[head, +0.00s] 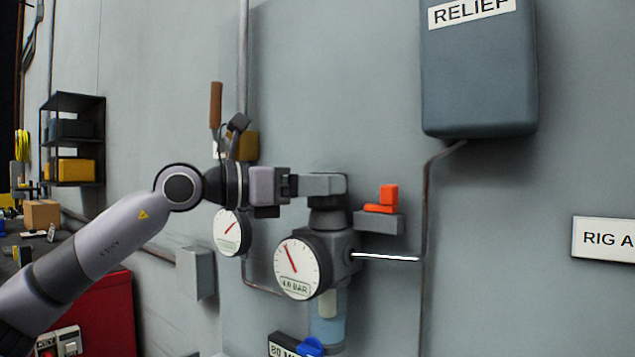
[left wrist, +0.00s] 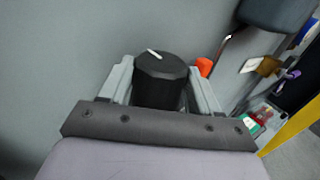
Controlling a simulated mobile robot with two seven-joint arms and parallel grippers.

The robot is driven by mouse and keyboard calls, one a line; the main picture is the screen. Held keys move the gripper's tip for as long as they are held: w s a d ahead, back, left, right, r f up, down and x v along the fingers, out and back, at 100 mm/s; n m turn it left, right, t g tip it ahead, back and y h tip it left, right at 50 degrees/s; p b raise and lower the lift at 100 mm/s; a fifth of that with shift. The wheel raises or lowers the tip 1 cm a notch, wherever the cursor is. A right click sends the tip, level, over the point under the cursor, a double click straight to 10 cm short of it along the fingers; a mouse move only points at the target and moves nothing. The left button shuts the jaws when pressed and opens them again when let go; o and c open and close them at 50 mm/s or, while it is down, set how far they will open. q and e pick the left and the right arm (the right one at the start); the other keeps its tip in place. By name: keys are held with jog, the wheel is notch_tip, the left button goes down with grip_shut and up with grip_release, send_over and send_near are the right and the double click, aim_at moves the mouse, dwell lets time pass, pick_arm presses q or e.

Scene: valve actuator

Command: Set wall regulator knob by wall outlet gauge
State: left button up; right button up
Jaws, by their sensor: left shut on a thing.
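The regulator knob (left wrist: 160,80) is a black cylinder with a white pointer line on top, in the left wrist view. My left gripper (head: 325,185) is shut on it, with one grey finger on each side. In the head view the fingers hide most of the knob, and its dark lower part (head: 327,219) shows beneath them. The outlet gauge (head: 297,266), a round white dial labelled 4.0 BAR, is on the front of the regulator body, its red needle pointing up and slightly left. A second white gauge (head: 228,232) stands behind to the left. My right gripper is not in view.
An orange-red handle (head: 385,200) sits on a grey block just right of the knob. A blue-grey RELIEF box (head: 480,75) hangs above right, with a pipe running down. A clear bowl (head: 327,325) and blue handle (head: 311,347) are below.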

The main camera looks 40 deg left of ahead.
pick_arm(q)
jog(key=shift+w+a+r+m+g+h+p, duration=0.1)
jog(key=shift+a+r+m+g+h+p, duration=0.05)
jog(key=shift+m+g+h+p, duration=0.9)
jog(key=shift+w+a+r+m+g+h+p, duration=0.1)
jog(key=shift+m+g+h+p, duration=0.6)
jog(key=shift+h, duration=0.65)
jog(key=shift+m+g+h+p, duration=0.55)
jog(key=shift+m+h+p, duration=0.2)
jog(key=shift+p, duration=0.1)
jog(key=shift+f+g+h, duration=0.15)
jog(key=shift+g+h, duration=0.1)
jog(key=shift+g, duration=0.15)
jog(key=shift+w+f+m, duration=0.1)
jog(key=shift+m, duration=0.2)
jog(key=o, duration=1)
jog(key=shift+a, duration=0.1)
jog(key=shift+o, duration=0.2)
